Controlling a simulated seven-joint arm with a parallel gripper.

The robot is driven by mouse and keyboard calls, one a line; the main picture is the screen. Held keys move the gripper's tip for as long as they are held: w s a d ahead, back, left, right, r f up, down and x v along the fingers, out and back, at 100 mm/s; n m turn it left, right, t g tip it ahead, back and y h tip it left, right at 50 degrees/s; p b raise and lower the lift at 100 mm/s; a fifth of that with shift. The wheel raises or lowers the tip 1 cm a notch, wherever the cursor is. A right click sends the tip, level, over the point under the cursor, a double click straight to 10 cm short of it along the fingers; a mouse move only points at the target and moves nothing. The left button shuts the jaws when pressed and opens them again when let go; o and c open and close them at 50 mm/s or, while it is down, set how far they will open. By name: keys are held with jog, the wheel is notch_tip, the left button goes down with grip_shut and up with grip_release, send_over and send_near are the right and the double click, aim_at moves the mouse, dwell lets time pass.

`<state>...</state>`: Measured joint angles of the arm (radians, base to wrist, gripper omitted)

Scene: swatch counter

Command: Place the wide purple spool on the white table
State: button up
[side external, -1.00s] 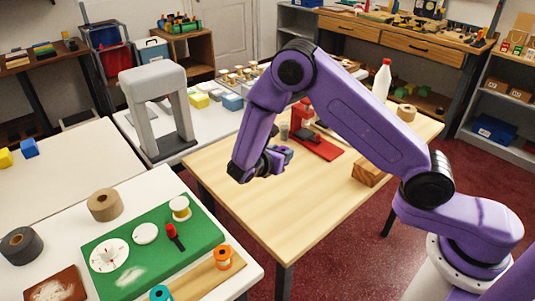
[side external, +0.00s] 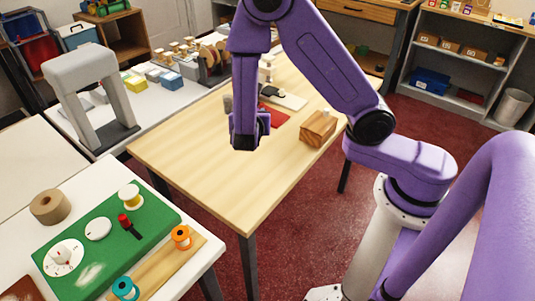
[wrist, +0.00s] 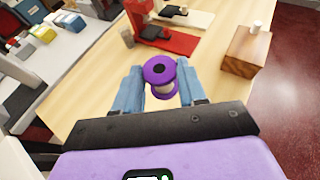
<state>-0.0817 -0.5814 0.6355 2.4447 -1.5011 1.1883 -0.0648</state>
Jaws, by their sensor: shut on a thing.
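My gripper (wrist: 160,88) is shut on the wide purple spool (wrist: 158,70), which sits between the blue fingertips in the wrist view. In the side view my gripper (side external: 262,124) hangs over the pale wooden table, and the spool is mostly hidden by the fingers. A white table (side external: 18,236) stands at the lower left, apart from my gripper. Other white tables stand at the left and back, so which one is meant cannot be told.
The wooden table (side external: 205,150) has a wood block (side external: 318,128) and a red stand (wrist: 168,40). A grey arch (side external: 85,85) stands on the back white table. A brown roll (side external: 50,207), orange spool (side external: 181,237) and teal spool (side external: 125,289) are on the near white table.

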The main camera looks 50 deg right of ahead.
jog(key=s+d+f+m+g+h, duration=0.2)
jog(key=s+d+m+g, duration=0.3)
jog(key=d, duration=0.5)
jog(key=shift+g, duration=0.3)
jog(key=w+d+f, duration=0.1)
jog(key=w+f, duration=0.2)
jog(key=w, duration=0.1)
jog(key=w+d+f, duration=0.1)
jog(key=w+f, duration=0.2)
jog(key=w, duration=0.1)
jog(key=w+d+f, duration=0.1)
jog(key=w+f, duration=0.1)
jog(key=w, duration=0.2)
jog(key=shift+w+d+f, duration=0.2)
jog(key=shift+w+f, duration=0.2)
jog(key=shift+w+d+f, duration=0.1)
jog(key=shift+w+f, duration=0.2)
jog(key=shift+f, duration=1.65)
jog(key=o, duration=1)
jog(key=shift+f, duration=0.1)
